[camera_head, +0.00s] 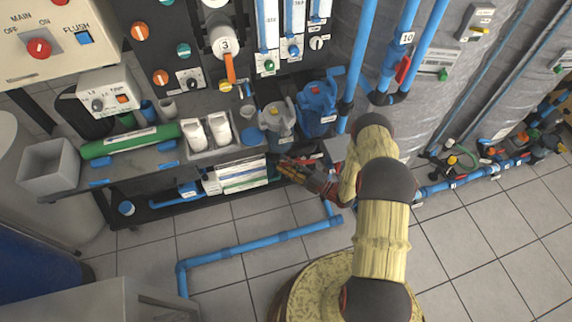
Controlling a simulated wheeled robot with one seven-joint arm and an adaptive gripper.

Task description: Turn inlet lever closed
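My arm reaches in from the lower right, and my gripper (290,169) is low in front of the rack, beside its lower shelf. The fingers look orange-brown and are too small and dark to tell whether they are open or shut. A small red part shows right by the gripper, partly hidden, and I cannot tell whether it is a lever handle. A red lever (403,69) sits on the blue vertical pipe below the label 10, well above and right of my gripper. An orange lever (230,68) hangs down below the round part marked 3. No label names the inlet lever.
The rack shelf holds a green cylinder (130,141), white cartridges (219,129), a grey jug (277,117) and a blue jug (317,103). A blue pipe (265,243) runs low over the tiled floor. More pipes and valves (480,172) stand at right. The floor between is clear.

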